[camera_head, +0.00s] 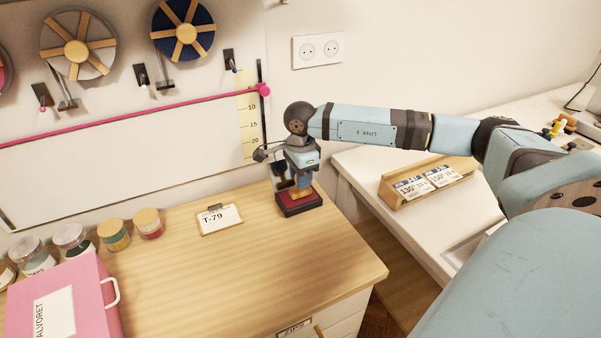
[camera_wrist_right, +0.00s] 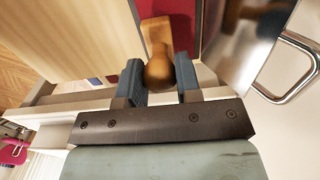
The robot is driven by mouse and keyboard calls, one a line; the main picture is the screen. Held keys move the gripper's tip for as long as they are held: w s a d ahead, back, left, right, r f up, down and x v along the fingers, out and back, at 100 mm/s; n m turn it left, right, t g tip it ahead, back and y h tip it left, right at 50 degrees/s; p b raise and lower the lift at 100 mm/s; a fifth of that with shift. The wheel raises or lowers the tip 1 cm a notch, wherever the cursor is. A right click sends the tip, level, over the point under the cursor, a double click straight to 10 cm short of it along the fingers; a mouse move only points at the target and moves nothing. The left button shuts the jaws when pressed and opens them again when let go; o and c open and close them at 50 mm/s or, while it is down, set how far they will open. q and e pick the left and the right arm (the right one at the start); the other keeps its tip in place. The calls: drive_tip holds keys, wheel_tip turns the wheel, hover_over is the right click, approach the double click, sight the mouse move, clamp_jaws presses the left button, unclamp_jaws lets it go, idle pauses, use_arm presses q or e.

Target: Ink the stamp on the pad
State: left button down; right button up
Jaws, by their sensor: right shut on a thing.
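The ink pad (camera_head: 299,208) is a dark box with a red top near the back right of the wooden table. It also shows as a red surface in the right wrist view (camera_wrist_right: 180,12). My right gripper (camera_head: 298,180) points down over the pad, shut on the wooden stamp (camera_head: 302,191). The stamp's rounded handle (camera_wrist_right: 159,72) is between the blue fingers in the right wrist view. The stamp's base is at the pad's red top; I cannot tell whether it touches. My left gripper is not in view.
A card marked T-79 (camera_head: 220,218) lies left of the pad. Several jars (camera_head: 117,235) and a pink box (camera_head: 68,298) stand at the left. A white table with a wooden card holder (camera_head: 428,180) is at the right. The table's front middle is clear.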

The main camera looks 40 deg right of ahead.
drive_tip(key=shift+f, duration=0.15)
idle(0.6)
drive_tip(key=shift+f+b, duration=0.45)
drive_tip(key=shift+f, duration=0.05)
drive_tip(key=shift+s+a+f, duration=0.1)
drive_tip(key=shift+f, duration=0.2)
idle(0.4)
drive_tip(key=shift+s+f+b, duration=0.15)
drive_tip(key=shift+f+b, duration=0.1)
drive_tip(key=shift+b, duration=0.05)
idle(0.4)
drive_tip(key=shift+r, duration=0.1)
drive_tip(key=shift+w+r+p, duration=0.2)
drive_tip(key=shift+r+p, duration=0.35)
drive_tip(key=shift+r, duration=0.2)
drive_tip(key=shift+r+p, duration=0.75)
drive_tip(key=shift+r, duration=0.85)
drive_tip(key=shift+r+p, duration=0.7)
drive_tip(key=shift+r, duration=0.6)
